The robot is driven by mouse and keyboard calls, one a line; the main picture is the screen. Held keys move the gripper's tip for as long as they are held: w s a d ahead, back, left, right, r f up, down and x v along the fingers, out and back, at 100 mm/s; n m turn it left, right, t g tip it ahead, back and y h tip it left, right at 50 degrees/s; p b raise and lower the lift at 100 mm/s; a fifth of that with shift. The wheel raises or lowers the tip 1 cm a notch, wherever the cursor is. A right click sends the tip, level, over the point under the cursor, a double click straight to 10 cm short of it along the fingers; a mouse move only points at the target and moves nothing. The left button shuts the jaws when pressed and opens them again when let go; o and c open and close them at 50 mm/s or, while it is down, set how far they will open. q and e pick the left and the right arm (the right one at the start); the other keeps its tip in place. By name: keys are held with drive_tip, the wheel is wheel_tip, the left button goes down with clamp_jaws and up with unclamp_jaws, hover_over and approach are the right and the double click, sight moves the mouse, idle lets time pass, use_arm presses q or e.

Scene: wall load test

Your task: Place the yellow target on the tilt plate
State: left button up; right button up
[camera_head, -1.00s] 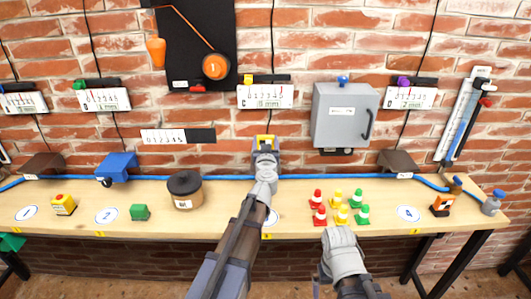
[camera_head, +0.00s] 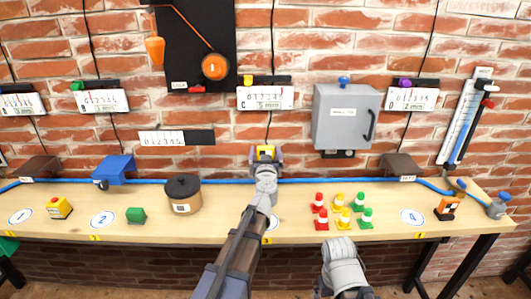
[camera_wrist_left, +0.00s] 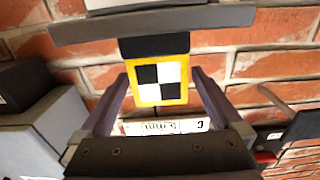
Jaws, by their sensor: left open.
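The yellow target (camera_wrist_left: 183,92), with a black-and-white checker face, shows close up in the left wrist view, which is upside down. It also shows in the head view (camera_head: 265,151). My left gripper (camera_wrist_left: 163,76) is open, with one finger on each side of the target; I see gaps beside it. The target's black base appears to meet a grey plate (camera_wrist_left: 85,30), probably the tilt plate, but I cannot tell if it rests fully there. In the head view my left gripper (camera_head: 266,155) hides most of this spot. My right arm shows at bottom right; its fingers are not visible.
A wooden bench (camera_head: 230,222) runs below the brick wall. A grey cabinet (camera_head: 340,117) hangs right of the gripper.

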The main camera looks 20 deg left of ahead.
use_arm(q)
drive_tip(key=shift+r, duration=0.15)
drive_tip(key=shift+s, duration=0.2)
drive_tip(key=v, duration=1.1)
drive_tip(key=shift+s, duration=0.25)
